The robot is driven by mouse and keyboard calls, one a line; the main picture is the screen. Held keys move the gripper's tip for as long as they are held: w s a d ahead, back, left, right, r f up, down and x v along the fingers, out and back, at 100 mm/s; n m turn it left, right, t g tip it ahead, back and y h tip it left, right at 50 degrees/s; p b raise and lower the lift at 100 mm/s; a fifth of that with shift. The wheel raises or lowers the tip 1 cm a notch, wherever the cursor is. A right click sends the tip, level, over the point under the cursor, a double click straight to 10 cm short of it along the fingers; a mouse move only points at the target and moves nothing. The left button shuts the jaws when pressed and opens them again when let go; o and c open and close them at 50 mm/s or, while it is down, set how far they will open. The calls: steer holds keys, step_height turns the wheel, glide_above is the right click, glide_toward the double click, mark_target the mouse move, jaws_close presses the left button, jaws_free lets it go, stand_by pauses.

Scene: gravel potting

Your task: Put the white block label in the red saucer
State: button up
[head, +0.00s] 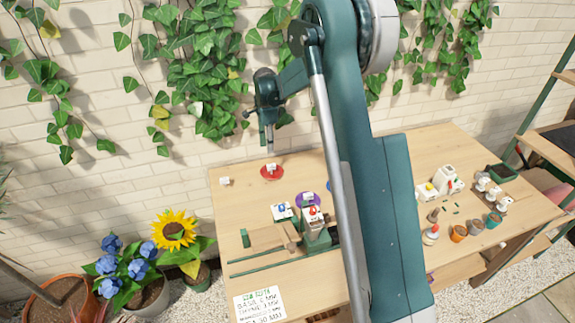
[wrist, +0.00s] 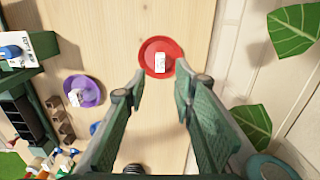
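The red saucer (head: 264,174) lies near the wall-side edge of the table, and it also shows in the wrist view (wrist: 147,47). A small white block label (head: 271,167) sits inside it, and in the wrist view the block (wrist: 161,61) rests right of the saucer's middle. My gripper (head: 269,147) is above the saucer in the head view. In the wrist view my gripper (wrist: 160,87) is open, with nothing between its fingers. The saucer and block show beyond the fingertips, apart from them. Another small white block (head: 224,181) stands on the bare table left of the saucer.
A purple saucer (wrist: 92,88) holds another white block (wrist: 75,97). Green-framed equipment with white-topped blocks (head: 312,216) stands near the table's middle. White containers (head: 446,177) and small pots (head: 458,233) are on the right. The table around the red saucer is clear; the ivy-covered wall is close behind.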

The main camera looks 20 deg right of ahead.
steer(key=s+r+n+t, duration=0.3)
steer(key=s+r+n, duration=0.5)
steer(key=s+r, duration=1.5)
steer(key=s+f+n+t, duration=0.1)
steer(key=s+n, duration=0.4)
steer(key=s, duration=0.9)
steer(key=s+f+n+t, duration=0.1)
steer(key=s+n+t, duration=0.2)
steer(key=s, duration=1.2)
steer(key=shift+s+f+n, duration=0.25)
steer(key=shift+f+n, duration=0.15)
steer(key=shift+n, duration=0.6)
steer(key=shift+o, duration=0.6)
steer(key=shift+a, duration=0.1)
